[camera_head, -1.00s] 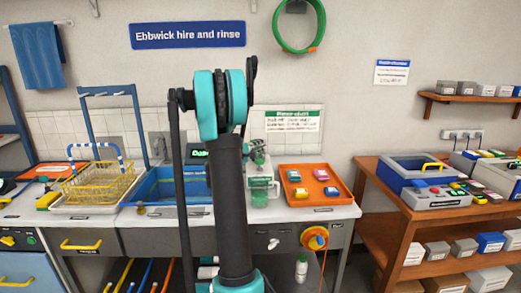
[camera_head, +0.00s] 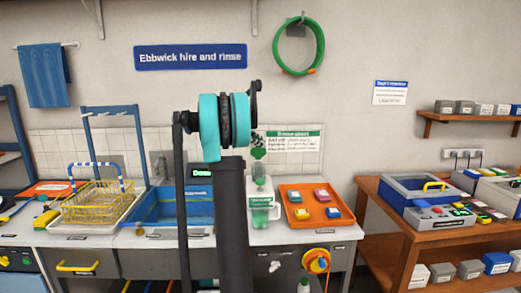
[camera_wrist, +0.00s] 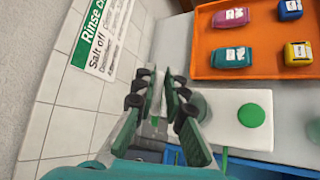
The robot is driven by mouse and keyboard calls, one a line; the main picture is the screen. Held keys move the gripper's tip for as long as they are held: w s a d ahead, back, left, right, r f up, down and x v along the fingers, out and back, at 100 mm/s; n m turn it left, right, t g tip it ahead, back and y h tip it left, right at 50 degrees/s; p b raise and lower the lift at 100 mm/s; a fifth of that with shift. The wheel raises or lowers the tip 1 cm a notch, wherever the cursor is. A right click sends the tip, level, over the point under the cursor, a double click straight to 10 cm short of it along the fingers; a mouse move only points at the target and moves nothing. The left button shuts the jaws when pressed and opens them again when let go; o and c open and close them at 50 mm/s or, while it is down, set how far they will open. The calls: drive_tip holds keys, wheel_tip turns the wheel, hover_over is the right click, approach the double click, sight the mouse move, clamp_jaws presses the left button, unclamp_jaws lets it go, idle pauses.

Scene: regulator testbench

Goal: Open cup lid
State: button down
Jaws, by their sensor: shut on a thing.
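The clear green cup (camera_head: 262,216) stands on the counter, left of the orange tray. A pale upright part, which looks like its lid (camera_head: 261,187), rises above it. My gripper (camera_head: 258,150) is above the cup, partly behind my arm. In the wrist view, my gripper (camera_wrist: 160,88) has its dark green fingers closed around a narrow pale piece, apparently part of the lid. A white block with a green disc (camera_wrist: 251,114) lies right of the fingers. The lid's exact angle and how it joins the cup are hard to tell.
The orange tray (camera_head: 318,220) with several small coloured blocks is close on the cup's right. A blue sink (camera_head: 150,210) and a yellow wire basket (camera_head: 92,207) lie to the left. The wall with a green-headed notice (camera_head: 293,141) is close behind.

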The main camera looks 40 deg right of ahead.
sight(259, 148)
drive_tip(key=shift+w+d+r+n+g+y, duration=0.3)
drive_tip(key=shift+w+d+g+y, duration=0.1)
drive_tip(key=shift+w, duration=0.25)
drive_tip(key=shift+w+d+r+n+g+y, duration=0.3)
drive_tip(key=shift+w+g, duration=0.1)
drive_tip(key=shift+w, duration=0.2)
drive_tip(key=shift+w+d+n+g+y, duration=0.3)
drive_tip(key=shift+w+d+g, duration=0.25)
drive_tip(key=shift+w, duration=0.2)
drive_tip(key=shift+w+d+r, duration=0.1)
drive_tip(key=shift+w+d, duration=0.25)
drive_tip(key=shift+w, duration=0.3)
drive_tip(key=c, duration=1.7)
unclamp_jaws()
drive_tip(key=shift+w+d, duration=0.1)
drive_tip(key=shift+o, duration=0.3)
drive_tip(key=v, duration=1.2)
